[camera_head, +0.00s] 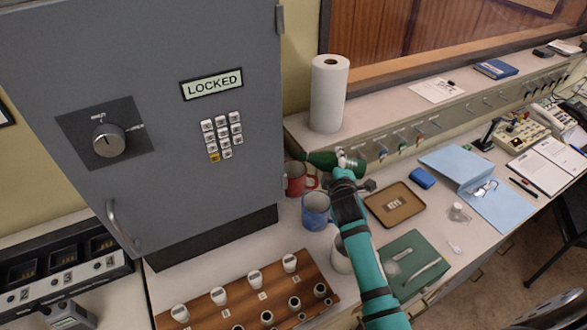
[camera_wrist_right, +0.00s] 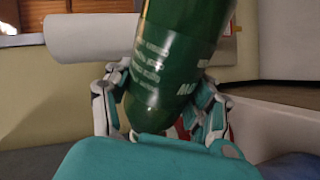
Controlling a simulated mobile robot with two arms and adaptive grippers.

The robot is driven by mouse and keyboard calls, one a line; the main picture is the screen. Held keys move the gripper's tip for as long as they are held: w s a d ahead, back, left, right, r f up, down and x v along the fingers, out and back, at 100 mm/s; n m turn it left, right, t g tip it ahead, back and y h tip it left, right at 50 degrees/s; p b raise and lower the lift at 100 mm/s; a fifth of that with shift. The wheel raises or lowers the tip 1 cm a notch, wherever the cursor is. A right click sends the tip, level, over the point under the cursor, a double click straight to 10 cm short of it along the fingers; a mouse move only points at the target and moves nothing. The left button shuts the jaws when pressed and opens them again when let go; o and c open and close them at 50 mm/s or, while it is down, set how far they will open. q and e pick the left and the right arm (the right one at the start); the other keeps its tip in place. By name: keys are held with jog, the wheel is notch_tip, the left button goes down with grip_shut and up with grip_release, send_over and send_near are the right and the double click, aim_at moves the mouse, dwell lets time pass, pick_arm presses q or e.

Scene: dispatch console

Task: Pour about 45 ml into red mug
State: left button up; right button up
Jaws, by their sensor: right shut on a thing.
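The red mug (camera_head: 294,181) stands upright on the counter beside the grey cabinet, which partly hides its left side. A green bottle (camera_head: 321,159) is tilted far over, almost level, just above and behind the mug in the head view. My right gripper (camera_head: 349,164) is shut around the bottle. In the right wrist view the bottle (camera_wrist_right: 168,65) with white lettering sits between both fingers (camera_wrist_right: 158,108), and a bit of red shows behind it. I cannot see any liquid stream or the mug's contents. My left gripper is not in view.
A blue mug (camera_head: 316,211) stands close in front of the red one. A white mug (camera_head: 340,261) is partly behind my arm. A paper towel roll (camera_head: 329,95) stands on the ledge behind. A brown tray (camera_head: 410,215) lies right; a wooden rack (camera_head: 235,310) lies in front.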

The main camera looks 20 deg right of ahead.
jog(key=shift+w+a+r+n, duration=0.1)
jog(key=shift+a+n, duration=0.1)
jog(key=shift+n, duration=0.1)
jog(key=shift+r+n+h+p, duration=0.3)
jog(key=shift+r+n+p, duration=0.1)
jog(key=shift+p, duration=0.15)
jog(key=shift+r+n+p, duration=0.4)
jog(key=shift+p, duration=0.1)
jog(key=shift+d, duration=0.2)
jog(key=shift+s+d+r+n+h+p, duration=0.15)
jog(key=shift+s+r+n+h+p, duration=0.05)
jog(key=shift+r+n+h+p, duration=0.25)
dwell(2.1)
